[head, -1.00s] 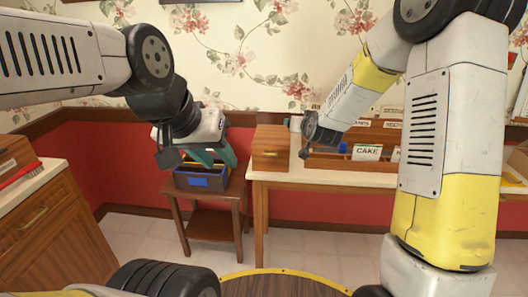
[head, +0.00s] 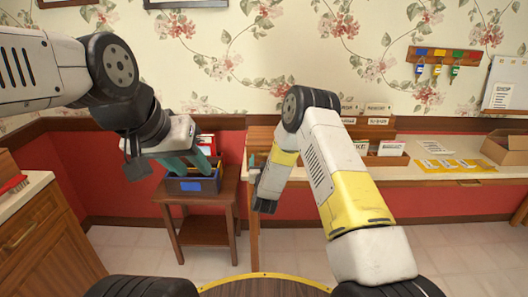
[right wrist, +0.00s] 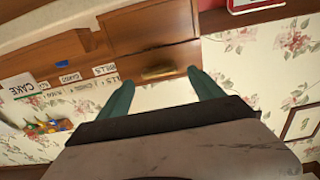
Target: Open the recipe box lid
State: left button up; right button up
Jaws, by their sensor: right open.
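The wooden recipe box (head: 261,133) stands at the left end of the back table, largely hidden behind my right arm in the head view. In the right wrist view its brown front (right wrist: 182,61) shows a brass pull (right wrist: 158,72), and its lid looks shut. My right gripper (right wrist: 161,88) is open in front of the box. Its two teal fingers are spread either side of the pull, with nothing seen between them. My left gripper (head: 190,163) hangs over the small side table, its teal fingers apart and apparently empty.

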aim_at(265, 155)
jog(key=shift+w, duration=1.85)
grip_shut()
